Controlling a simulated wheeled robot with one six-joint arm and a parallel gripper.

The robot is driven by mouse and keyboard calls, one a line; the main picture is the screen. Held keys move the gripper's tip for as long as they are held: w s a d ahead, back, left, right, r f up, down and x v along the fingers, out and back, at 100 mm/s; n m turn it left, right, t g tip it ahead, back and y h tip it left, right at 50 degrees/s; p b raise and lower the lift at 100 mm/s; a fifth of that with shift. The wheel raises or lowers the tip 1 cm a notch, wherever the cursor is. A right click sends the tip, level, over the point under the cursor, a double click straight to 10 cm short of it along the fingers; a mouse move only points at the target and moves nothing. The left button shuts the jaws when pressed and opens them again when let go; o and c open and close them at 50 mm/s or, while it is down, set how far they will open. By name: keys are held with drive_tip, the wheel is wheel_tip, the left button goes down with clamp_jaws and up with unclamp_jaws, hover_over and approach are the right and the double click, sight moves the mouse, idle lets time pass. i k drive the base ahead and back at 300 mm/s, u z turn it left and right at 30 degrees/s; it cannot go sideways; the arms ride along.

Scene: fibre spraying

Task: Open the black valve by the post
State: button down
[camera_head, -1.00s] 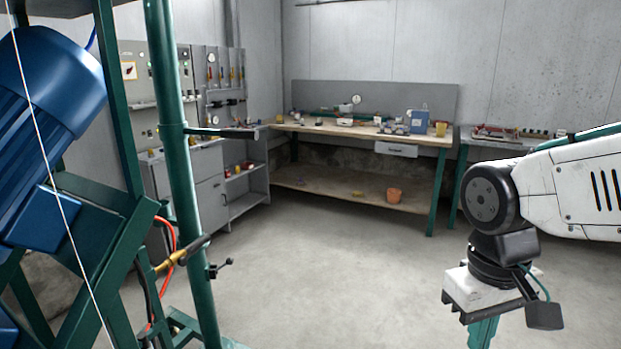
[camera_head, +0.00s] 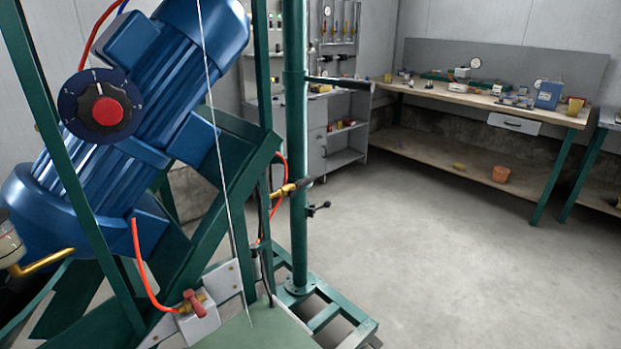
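The green post (camera_head: 297,130) stands upright near the middle of the head view. A brass valve with a black handle (camera_head: 303,183) sits by the post, at about mid-height of its visible length. The handle slants slightly up to the right across the post. An orange-red hose runs near the brass body on the left. I cannot tell from its look whether the valve is open or closed. My gripper and arm are not in view.
A blue motor (camera_head: 170,90) on a green frame fills the left, with a red-knobbed dial (camera_head: 107,111). A red-handled valve (camera_head: 193,302) sits low down. A black clamp lever (camera_head: 318,208) juts from the post. Open floor (camera_head: 430,260) lies right, before the workbench (camera_head: 480,98).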

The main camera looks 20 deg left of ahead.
sight(292, 193)
drive_tip(key=u, duration=1.1)
drive_tip(key=i, duration=0.75)
drive_tip(key=z, duration=0.05)
